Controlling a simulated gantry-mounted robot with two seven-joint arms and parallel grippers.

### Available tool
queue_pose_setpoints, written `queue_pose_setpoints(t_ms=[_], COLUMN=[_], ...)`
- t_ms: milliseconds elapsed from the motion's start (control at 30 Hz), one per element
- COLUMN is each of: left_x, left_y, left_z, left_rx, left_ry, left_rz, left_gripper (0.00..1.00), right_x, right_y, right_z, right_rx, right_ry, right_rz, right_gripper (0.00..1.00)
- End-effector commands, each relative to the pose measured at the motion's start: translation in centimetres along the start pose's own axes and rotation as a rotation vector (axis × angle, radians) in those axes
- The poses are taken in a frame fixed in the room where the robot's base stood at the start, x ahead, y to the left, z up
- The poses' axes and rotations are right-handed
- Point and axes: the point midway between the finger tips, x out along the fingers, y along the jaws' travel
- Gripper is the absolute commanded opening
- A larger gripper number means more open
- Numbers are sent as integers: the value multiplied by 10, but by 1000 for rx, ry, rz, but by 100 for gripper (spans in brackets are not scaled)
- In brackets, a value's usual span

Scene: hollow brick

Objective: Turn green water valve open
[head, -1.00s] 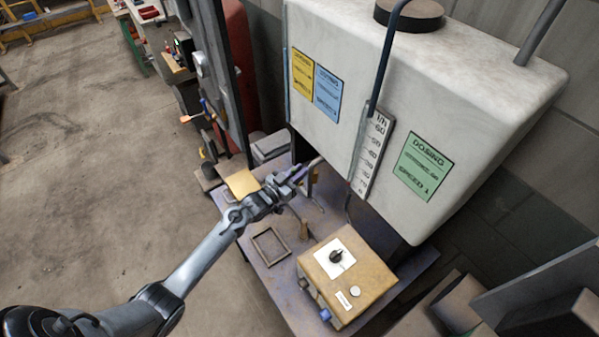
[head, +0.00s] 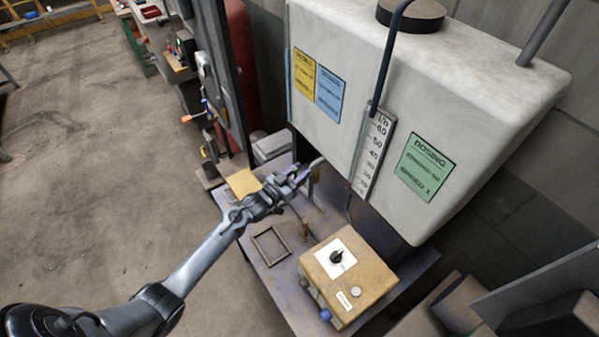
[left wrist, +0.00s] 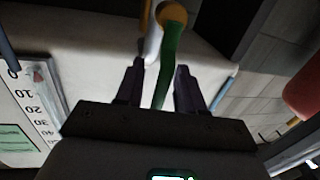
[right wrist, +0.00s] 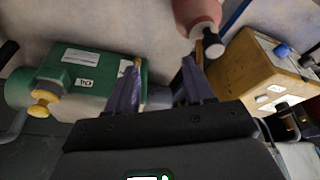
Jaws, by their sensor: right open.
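The green valve handle (left wrist: 169,62) shows in the left wrist view as a long green lever hanging from a round yellow-brass part (left wrist: 172,15). My left gripper (left wrist: 158,72) is open, with one dark finger on each side of the lever. The lever lies between the fingers, with a gap to each. In the head view my left gripper (head: 300,178) is under the front edge of the white tank, and the handle is mostly hidden there. My right gripper (right wrist: 162,65) is open and empty in the right wrist view; it is out of the head view.
The white tank (head: 400,110) overhangs the bench (head: 290,275). A yellow control box (head: 347,272) with a black knob stands on the bench. Near my right gripper are a green pump-like unit (right wrist: 90,75), a red cylinder (right wrist: 196,14) and a yellow box (right wrist: 245,75).

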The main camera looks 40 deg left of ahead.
Motion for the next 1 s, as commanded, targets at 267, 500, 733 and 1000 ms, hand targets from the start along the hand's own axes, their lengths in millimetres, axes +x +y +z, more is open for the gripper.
queue_pose_setpoints(t_ms=[267,500,733,1000], left_x=[-35,-75,-99,-106], left_y=[0,0,0,0], left_z=[2,1,0,0], left_rx=[1,0,0,0], left_ry=[-3,-2,0,0], left_rz=[0,-1,-1,-1], left_gripper=[38,38,38,38], right_x=[0,1,2,2], right_y=[0,-2,-2,-2], right_z=[0,0,0,0], right_rx=[2,7,9,9], right_ry=[0,1,2,1], right_rz=[-2,-6,-8,-7], right_gripper=[53,53,53,53])
